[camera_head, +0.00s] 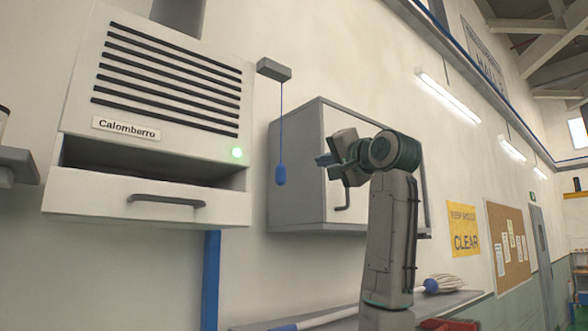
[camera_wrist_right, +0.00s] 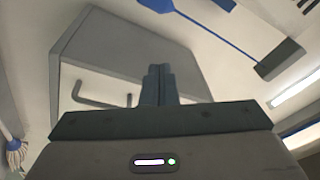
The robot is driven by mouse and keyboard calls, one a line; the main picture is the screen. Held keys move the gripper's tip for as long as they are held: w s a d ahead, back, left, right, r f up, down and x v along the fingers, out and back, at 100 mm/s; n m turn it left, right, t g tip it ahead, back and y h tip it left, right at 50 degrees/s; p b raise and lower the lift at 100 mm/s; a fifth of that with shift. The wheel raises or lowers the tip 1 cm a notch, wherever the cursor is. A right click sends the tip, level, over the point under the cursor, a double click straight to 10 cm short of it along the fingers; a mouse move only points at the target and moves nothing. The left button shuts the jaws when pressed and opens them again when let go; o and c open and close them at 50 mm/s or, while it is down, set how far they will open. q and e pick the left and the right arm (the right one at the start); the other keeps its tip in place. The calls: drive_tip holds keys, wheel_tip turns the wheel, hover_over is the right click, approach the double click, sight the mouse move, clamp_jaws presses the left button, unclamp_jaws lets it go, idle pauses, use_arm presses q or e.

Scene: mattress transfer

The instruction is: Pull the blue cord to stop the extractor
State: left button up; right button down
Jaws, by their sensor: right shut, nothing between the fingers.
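The blue cord (camera_head: 281,120) hangs straight down from a grey switch box (camera_head: 274,69) on the wall, with a blue pull handle (camera_head: 280,175) at its lower end. The extractor (camera_head: 160,95), a white slatted unit labelled Calomberro, is left of the cord and shows a lit green light (camera_head: 237,153). My right gripper (camera_head: 322,160) is shut and empty, to the right of the handle and apart from it. In the right wrist view the shut fingers (camera_wrist_right: 158,84) point toward a wall cabinet, and the cord (camera_wrist_right: 205,28) shows at the upper right. My left gripper is not in view.
A grey-white wall cabinet (camera_head: 297,170) with a bar handle is behind my right gripper. An open drawer front (camera_head: 150,200) juts out under the extractor. A mop (camera_head: 440,284) lies on a shelf below.

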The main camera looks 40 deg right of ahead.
sight(281, 174)
drive_tip(key=w+r+p, duration=0.3)
drive_tip(key=w+p, duration=0.4)
drive_tip(key=w, duration=0.3)
drive_tip(key=shift+s+a+f+p, duration=0.25)
drive_tip(key=shift+a+f+p, duration=0.25)
drive_tip(key=shift+a+f, duration=0.2)
drive_tip(key=shift+s+a+f+p, duration=0.2)
drive_tip(key=shift+a+f+p, duration=0.35)
drive_tip(key=shift+f, duration=0.25)
